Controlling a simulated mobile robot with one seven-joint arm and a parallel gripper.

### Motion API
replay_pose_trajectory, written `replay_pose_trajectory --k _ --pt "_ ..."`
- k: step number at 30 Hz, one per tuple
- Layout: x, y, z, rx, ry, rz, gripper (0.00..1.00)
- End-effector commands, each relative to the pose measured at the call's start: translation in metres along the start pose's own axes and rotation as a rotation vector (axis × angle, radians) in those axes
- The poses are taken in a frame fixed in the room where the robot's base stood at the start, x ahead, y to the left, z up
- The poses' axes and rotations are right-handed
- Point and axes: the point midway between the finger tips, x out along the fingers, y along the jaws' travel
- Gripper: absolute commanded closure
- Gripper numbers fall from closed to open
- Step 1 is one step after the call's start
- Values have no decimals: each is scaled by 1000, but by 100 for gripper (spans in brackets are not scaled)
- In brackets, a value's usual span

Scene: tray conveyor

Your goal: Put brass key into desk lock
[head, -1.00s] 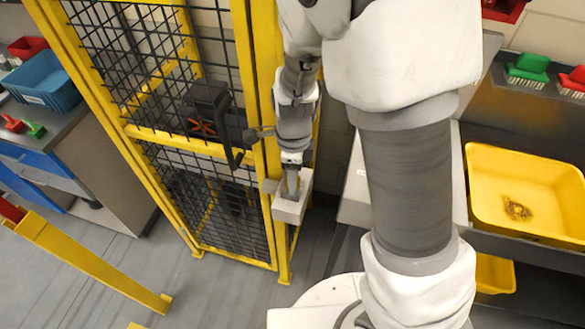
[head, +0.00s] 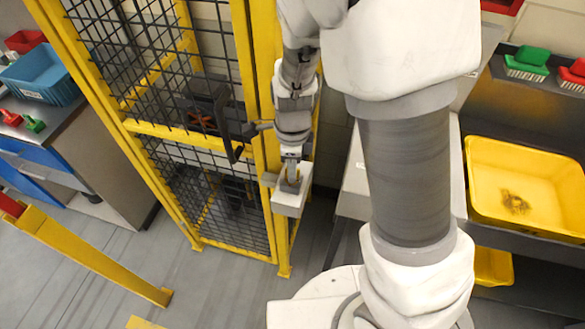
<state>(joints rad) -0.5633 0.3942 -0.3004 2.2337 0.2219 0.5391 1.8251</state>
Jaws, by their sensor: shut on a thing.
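My gripper (head: 292,177) points down at the top of a pale grey box (head: 289,201) beside the yellow fence post, in the head view. Its fingers are shut on a small yellowish thing, most likely the brass key, which is mostly hidden by the fingers. The fingertips are at or just above the box top; I cannot tell whether they touch it. The box may be the desk lock, but no keyhole shows clearly.
A yellow mesh fence (head: 190,140) with a dark latch (head: 208,105) stands just left of my gripper. A yellow tray (head: 530,225) is on the right. A blue bin (head: 42,78) stands at the far left.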

Motion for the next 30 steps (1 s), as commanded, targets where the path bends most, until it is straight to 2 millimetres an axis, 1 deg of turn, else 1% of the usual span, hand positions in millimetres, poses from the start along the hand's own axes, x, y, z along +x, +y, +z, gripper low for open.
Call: replay_pose_trajectory --k 30 --pt "-31 0 -1 0 0 0 100"
